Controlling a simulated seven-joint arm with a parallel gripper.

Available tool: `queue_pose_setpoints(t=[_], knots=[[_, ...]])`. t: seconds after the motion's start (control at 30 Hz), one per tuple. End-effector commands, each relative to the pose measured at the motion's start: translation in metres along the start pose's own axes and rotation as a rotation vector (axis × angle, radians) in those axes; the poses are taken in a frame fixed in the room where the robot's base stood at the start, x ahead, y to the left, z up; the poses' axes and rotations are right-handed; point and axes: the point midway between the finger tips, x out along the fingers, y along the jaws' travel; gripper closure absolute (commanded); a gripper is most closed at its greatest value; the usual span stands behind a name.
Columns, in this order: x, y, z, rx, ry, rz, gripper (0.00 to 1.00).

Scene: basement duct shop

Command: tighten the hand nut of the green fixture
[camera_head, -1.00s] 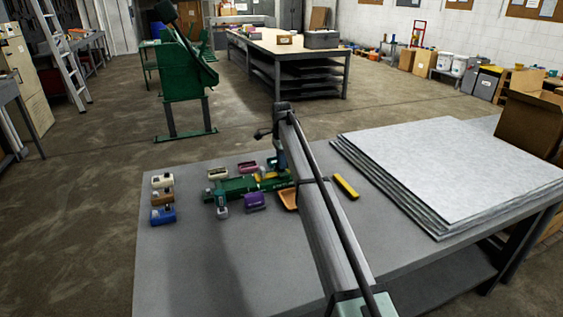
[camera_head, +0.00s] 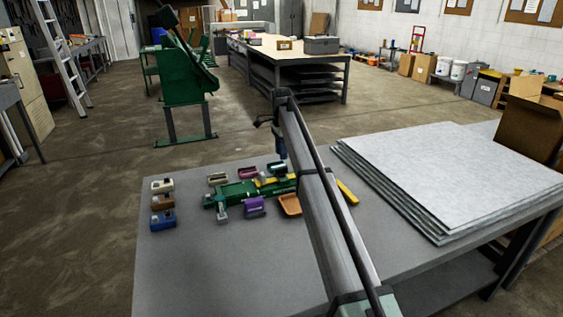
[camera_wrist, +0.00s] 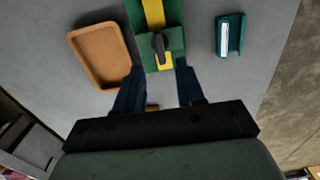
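The green fixture (camera_head: 235,190) lies on the grey workbench with a yellow strip along it. In the wrist view, the near end of the green fixture (camera_wrist: 174,40) lies just beyond my fingertips. A dark grey, elongated piece (camera_wrist: 158,46) stands on this end; it may be the hand nut, but I cannot tell surely. My gripper (camera_wrist: 158,70) is open, its two dark blue fingers spread wide with nothing held between them. In the head view my gripper (camera_head: 281,155) hangs above the fixture's right end, and my arm hides part of that area.
An orange tray (camera_wrist: 76,42) lies left of the fixture in the wrist view, a teal holder (camera_wrist: 230,36) right. A purple block (camera_head: 254,207) and several small blocks sit around the fixture. Stacked sheets (camera_head: 450,170) fill the bench's right; its front left is clear.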

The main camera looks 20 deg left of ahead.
Motion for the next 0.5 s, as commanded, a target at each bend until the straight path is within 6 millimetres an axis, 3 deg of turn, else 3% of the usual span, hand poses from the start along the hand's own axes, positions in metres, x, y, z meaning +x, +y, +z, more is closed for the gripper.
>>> queue_pose_setpoints(t=[0.2,0.5], knots=[[-0.040,-0.001,0.000,0.000,0.000,-0.001,0.62],[-0.065,0.000,0.000,0.000,0.000,0.000,0.62]])
